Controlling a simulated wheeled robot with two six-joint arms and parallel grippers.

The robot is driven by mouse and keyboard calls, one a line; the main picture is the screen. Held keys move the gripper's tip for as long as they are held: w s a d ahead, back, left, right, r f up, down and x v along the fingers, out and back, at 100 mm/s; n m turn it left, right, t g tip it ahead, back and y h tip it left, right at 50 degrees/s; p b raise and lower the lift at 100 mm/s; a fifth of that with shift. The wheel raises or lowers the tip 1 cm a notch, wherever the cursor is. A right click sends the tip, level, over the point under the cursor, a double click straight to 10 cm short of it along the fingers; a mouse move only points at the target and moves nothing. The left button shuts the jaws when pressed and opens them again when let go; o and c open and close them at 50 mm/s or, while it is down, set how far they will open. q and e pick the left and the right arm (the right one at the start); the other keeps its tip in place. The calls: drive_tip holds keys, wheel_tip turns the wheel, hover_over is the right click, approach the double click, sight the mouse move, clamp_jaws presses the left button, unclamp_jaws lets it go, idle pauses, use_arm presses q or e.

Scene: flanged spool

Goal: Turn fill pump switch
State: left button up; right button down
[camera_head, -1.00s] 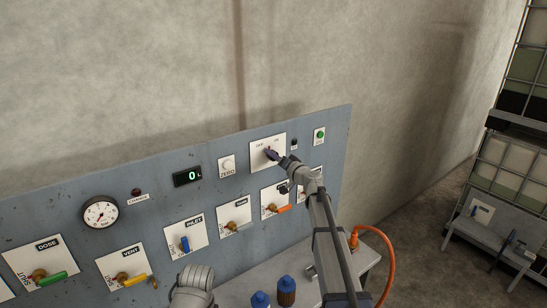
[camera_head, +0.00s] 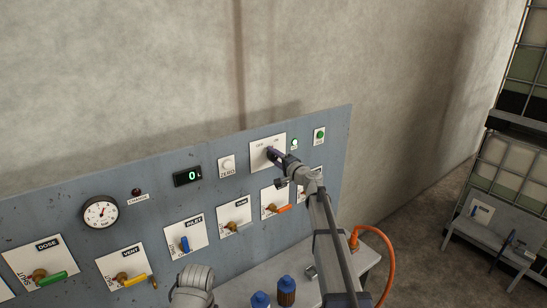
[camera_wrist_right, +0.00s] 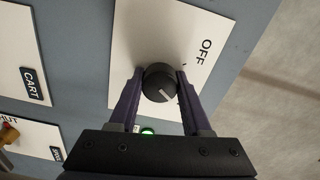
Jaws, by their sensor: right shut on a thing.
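The fill pump switch is a round black knob (camera_wrist_right: 158,84) on a white plate (camera_wrist_right: 133,40) with OFF printed on it. In the head view the plate (camera_head: 259,156) is at the panel's upper right, and the fingers mostly hide the knob. My right gripper (camera_wrist_right: 157,76) is shut on the knob, one purple finger on each side; it also shows in the head view (camera_head: 270,152). The knob's white mark points away from OFF, towards the plate's other side. A green lamp (camera_head: 294,144) beside the plate is lit. My left gripper is out of view.
The grey panel (camera_head: 145,213) also carries a gauge (camera_head: 100,212), a display reading 0 L (camera_head: 187,177), a ZERO button (camera_head: 227,165) and several coloured valve handles. Bottles (camera_head: 286,291) stand on the bench below, near an orange hose (camera_head: 388,262).

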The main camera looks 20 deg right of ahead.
idle(0.4)
drive_tip(key=shift+c, duration=1.8)
unclamp_jaws()
drive_tip(key=v, duration=0.8)
drive_tip(key=shift+w, duration=0.1)
